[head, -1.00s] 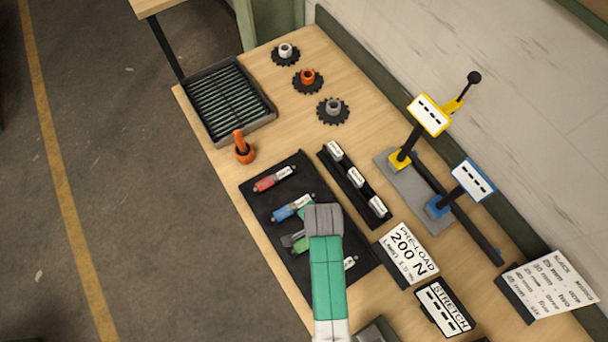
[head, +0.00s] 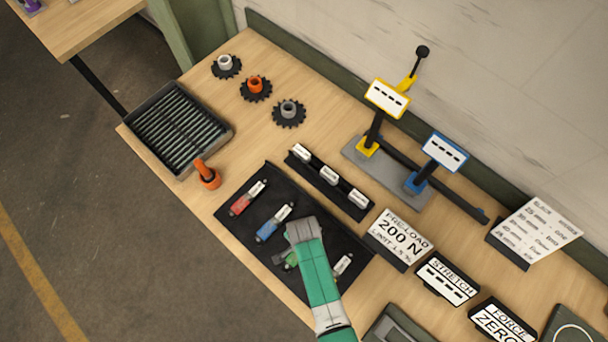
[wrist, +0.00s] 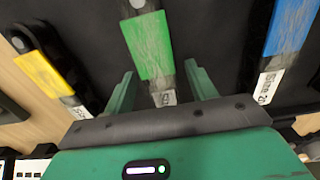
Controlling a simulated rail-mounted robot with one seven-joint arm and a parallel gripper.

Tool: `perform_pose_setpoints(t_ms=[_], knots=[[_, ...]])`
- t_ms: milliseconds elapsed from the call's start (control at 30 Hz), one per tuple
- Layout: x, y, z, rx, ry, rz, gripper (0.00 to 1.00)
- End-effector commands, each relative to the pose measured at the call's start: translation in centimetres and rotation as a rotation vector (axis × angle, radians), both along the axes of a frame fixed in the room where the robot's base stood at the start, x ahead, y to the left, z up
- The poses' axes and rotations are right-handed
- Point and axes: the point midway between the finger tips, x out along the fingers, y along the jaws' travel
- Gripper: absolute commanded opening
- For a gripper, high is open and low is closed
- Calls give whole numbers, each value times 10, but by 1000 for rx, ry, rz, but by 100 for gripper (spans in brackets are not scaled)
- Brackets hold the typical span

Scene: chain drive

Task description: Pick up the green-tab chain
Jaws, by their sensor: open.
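The green-tab chain (wrist: 150,45) lies on the black mat (wrist: 225,35), its green tab and a white label showing in the wrist view. My gripper (wrist: 160,72) is open, with one green finger on each side of the chain's lower end; I see gaps between chain and fingers. In the head view my gripper and arm cover much of the green-tab chain (head: 290,260). The blue-tab chain (wrist: 291,27) lies to the right in the wrist view, and the yellow-tab chain (wrist: 50,73) to the left.
The red-tab chain (head: 247,199) lies at the mat's far left. A rack with white labels (head: 329,176) stands behind the mat. An orange upright object (head: 207,175) and a ribbed tray (head: 180,128) are left. Sprockets (head: 256,88) and a yellow-blue fixture (head: 385,165) stand farther back.

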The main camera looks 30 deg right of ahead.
Motion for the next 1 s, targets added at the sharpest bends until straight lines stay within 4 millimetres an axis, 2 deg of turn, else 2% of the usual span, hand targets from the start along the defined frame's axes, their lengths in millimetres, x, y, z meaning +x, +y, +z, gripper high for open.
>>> perform_pose_setpoints(t_ms=[233, 267, 533, 833, 1000], knots=[[0, 0, -4, 0, 0, 0, 56], [0, 0, -4, 0, 0, 0, 52], [0, 0, -4, 0, -1, 0, 0], [1, 0, -1, 0, -2, 0, 0], [1, -1, 20, -1, -6, 0, 0]])
